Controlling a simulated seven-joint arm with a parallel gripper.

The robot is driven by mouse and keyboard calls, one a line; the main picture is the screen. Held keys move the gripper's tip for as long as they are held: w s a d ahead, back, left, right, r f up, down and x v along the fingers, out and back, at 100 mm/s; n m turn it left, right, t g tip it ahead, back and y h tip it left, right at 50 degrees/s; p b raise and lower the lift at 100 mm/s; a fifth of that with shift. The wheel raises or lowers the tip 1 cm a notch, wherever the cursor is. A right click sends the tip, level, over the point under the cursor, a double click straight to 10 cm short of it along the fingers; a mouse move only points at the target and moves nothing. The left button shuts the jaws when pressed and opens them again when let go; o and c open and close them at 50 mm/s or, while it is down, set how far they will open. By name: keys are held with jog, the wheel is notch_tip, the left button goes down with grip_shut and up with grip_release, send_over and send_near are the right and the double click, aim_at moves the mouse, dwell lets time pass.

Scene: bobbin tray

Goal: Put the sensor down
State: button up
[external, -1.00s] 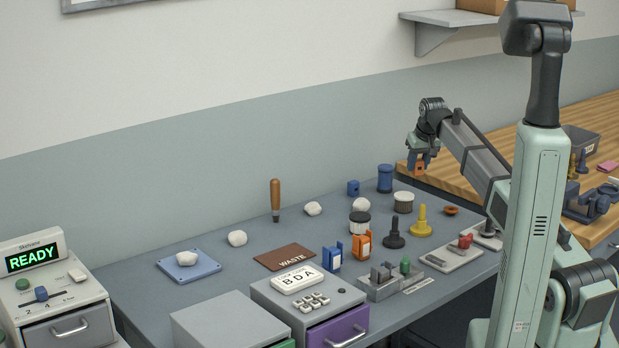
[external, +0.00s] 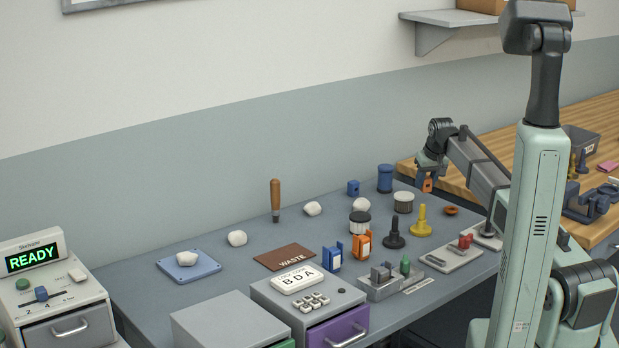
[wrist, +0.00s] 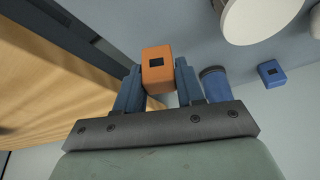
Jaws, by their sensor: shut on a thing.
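The sensor looks to be the small orange block with a dark square window, which shows in the wrist view (wrist: 158,70) between my two fingers. My gripper (external: 427,183) is shut on this orange block (external: 427,186) and holds it above the back right part of the grey table (external: 230,262). In the wrist view my gripper (wrist: 160,80) has one blue finger on each side of the block. A similar blue block (external: 353,188) stands on the table to the left, and it also shows in the wrist view (wrist: 271,73).
A blue cylinder (external: 385,178) and a white-sided jar (external: 403,202) stand close to my gripper. An orange-brown ring (external: 451,210), a yellow knobbed piece (external: 421,221) and a black one (external: 394,233) stand nearer the front. A wooden bench (external: 500,133) adjoins at right. The table's left middle has free room.

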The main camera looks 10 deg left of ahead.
aim_at(426, 189)
jog(key=shift+f, duration=1.6)
jog(key=shift+f, duration=0.15)
jog(key=o, duration=1)
jog(key=v, duration=1.2)
